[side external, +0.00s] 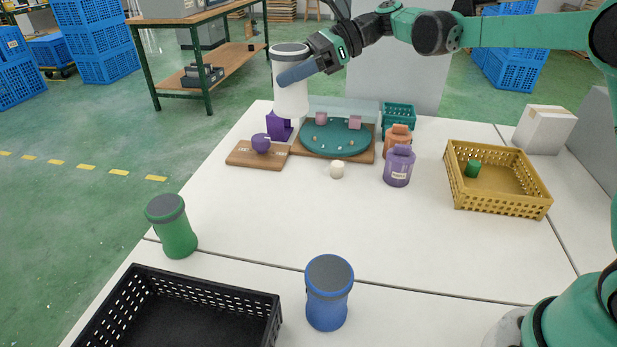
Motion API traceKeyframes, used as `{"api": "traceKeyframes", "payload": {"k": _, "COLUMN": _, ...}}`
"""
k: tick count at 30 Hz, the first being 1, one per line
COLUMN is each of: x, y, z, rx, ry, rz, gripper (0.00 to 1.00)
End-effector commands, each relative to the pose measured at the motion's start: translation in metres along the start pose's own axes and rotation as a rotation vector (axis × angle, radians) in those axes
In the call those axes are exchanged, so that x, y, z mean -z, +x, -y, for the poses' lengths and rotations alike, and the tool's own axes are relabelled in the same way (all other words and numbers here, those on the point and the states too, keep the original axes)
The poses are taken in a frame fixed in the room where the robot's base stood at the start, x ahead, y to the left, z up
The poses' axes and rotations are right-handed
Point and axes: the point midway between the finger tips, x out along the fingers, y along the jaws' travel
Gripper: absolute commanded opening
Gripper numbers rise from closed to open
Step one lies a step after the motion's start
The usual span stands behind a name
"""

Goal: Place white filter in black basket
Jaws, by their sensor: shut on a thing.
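The white filter (291,100) is a white cylinder with a dark grey top. It is held upright in the air over the far left part of the table. My gripper (294,73) is shut around its upper body, reaching in from the right. The black basket (205,289) is at the near left of the table, cut off by the bottom edge of the picture. The visible part of its inside looks empty. The filter is far from the basket and well above it.
A green filter (175,228) stands just behind the basket and a blue filter (328,294) stands to its right. A yellow basket (498,205) holds a green item. Mid-table is clear.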

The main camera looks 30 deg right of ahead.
Motion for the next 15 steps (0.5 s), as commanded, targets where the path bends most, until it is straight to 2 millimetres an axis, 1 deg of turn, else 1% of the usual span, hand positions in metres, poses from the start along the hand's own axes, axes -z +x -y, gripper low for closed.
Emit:
{"api": "traceKeyframes", "payload": {"k": 2, "x": -0.007, "y": 0.001, "z": -0.002, "rx": -0.007, "ry": -0.003, "rz": 0.0, "gripper": 0.15}}
{"api": "traceKeyframes", "payload": {"k": 4, "x": -0.014, "y": 0.008, "z": -0.009, "rx": -0.024, "ry": -0.01, "rz": 0.0, "gripper": 0.15}}
{"api": "traceKeyframes", "payload": {"k": 5, "x": -0.018, "y": 0.014, "z": -0.013, "rx": -0.035, "ry": -0.015, "rz": 0.0, "gripper": 0.15}}
{"api": "traceKeyframes", "payload": {"k": 8, "x": -0.031, "y": 0.041, "z": -0.036, "rx": -0.091, "ry": -0.038, "rz": -0.001, "gripper": 0.15}}
{"api": "traceKeyframes", "payload": {"k": 11, "x": -0.047, "y": 0.076, "z": -0.073, "rx": -0.17, "ry": -0.07, "rz": -0.002, "gripper": 0.15}}
{"api": "traceKeyframes", "payload": {"k": 12, "x": -0.053, "y": 0.09, "z": -0.091, "rx": -0.205, "ry": -0.084, "rz": -0.002, "gripper": 0.15}}
{"api": "traceKeyframes", "payload": {"k": 14, "x": -0.062, "y": 0.11, "z": -0.118, "rx": -0.255, "ry": -0.106, "rz": -0.002, "gripper": 0.15}}
{"api": "traceKeyframes", "payload": {"k": 15, "x": -0.067, "y": 0.121, "z": -0.136, "rx": -0.288, "ry": -0.12, "rz": -0.002, "gripper": 0.15}}
